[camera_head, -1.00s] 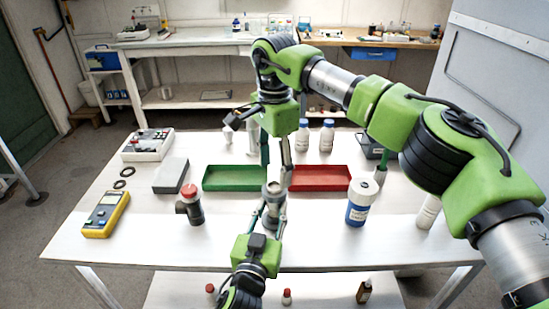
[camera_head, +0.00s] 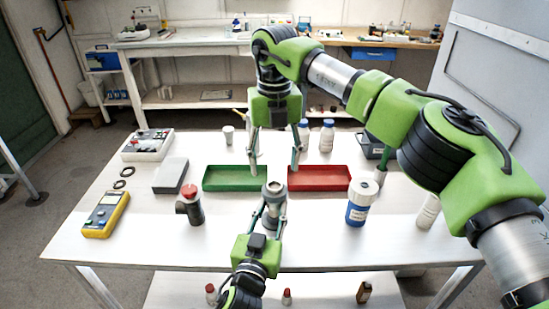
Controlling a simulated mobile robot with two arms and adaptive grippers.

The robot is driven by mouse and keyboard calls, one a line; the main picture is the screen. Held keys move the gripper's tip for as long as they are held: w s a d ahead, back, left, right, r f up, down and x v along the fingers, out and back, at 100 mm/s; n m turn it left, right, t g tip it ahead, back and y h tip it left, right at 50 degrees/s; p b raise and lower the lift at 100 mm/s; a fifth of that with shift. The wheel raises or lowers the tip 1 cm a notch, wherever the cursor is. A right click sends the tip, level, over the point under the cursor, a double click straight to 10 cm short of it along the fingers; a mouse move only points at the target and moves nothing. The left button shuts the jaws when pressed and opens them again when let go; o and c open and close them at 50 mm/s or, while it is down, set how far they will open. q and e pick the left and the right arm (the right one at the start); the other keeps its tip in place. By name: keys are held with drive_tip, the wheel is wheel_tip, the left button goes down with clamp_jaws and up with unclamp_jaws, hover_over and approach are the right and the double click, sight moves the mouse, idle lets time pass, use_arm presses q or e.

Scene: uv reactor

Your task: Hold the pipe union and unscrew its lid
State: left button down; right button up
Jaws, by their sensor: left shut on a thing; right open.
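The grey pipe union (camera_head: 273,207) stands upright near the middle of the table's front half. Its round lid (camera_head: 275,188) is on top and faces up. My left gripper (camera_head: 273,218) comes from the front edge and is shut on the body of the union, one finger on each side. My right gripper (camera_head: 275,169) points down above and just behind the union. It is open, its fingers spread to the left and right of the lid, and it appears apart from it. Its fingertips overlap the trays in the picture.
A green tray (camera_head: 222,187) and a red tray (camera_head: 333,187) lie behind the union. A dark pipe fitting with a red cap (camera_head: 190,207) stands left. A blue-labelled jar (camera_head: 358,204) stands right. White bottles (camera_head: 327,137) stand at the back. The table (camera_head: 130,230) is clear around the union.

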sight(274, 185)
drive_tip(key=m, duration=0.5)
drive_tip(key=shift+r+m, duration=0.2)
drive_tip(key=shift+m, duration=0.2)
drive_tip(key=m, duration=0.5)
drive_tip(key=shift+r, duration=0.1)
drive_tip(key=shift+f, duration=4)
